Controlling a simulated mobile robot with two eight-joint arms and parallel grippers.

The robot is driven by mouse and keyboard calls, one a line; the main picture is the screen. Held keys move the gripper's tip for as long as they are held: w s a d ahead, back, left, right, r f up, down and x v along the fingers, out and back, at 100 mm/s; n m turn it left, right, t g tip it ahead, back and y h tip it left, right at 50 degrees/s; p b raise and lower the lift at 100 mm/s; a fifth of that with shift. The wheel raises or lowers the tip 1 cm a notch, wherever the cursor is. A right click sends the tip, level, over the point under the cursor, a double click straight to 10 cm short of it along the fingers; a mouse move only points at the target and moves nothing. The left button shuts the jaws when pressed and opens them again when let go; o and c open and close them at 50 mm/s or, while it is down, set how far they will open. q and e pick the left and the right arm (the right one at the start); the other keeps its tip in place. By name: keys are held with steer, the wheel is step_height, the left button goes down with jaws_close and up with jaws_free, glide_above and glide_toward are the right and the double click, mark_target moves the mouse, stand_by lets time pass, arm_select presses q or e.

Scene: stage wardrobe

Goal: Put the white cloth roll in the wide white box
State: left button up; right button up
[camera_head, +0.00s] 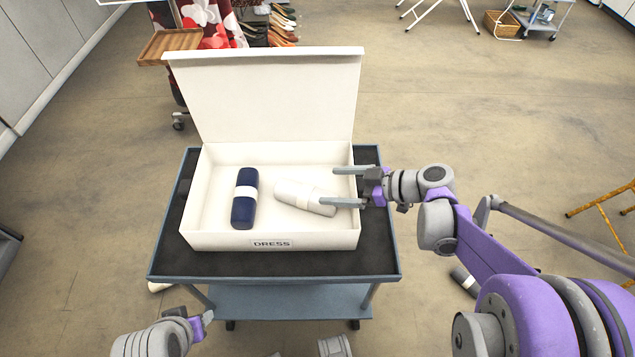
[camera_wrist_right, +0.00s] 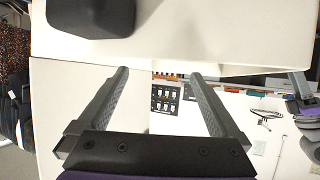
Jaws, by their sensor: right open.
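The wide white box (camera_head: 213,240) stands on the cart top with its lid up at the back and a DRESS label on its front. The white cloth roll (camera_head: 290,193) lies inside, in the right half of the box, slightly tilted across it. My right gripper (camera_head: 335,186) is open and empty, reaching in from the right over the box's right wall; its lower finger overlaps the roll's right end in the head view. In the right wrist view the open fingers (camera_wrist_right: 158,75) have nothing clear between them. My left gripper (camera_head: 205,318) is low at the front left, its jaws unclear.
A navy roll with a white band (camera_head: 244,212) lies in the box's left half. The cart's dark top (camera_head: 300,263) is bare in front of the box. Another dark and white roll (camera_head: 465,281) is right of the cart, partly hidden by my arm.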

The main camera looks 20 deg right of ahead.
steer(key=shift+v, duration=1.6)
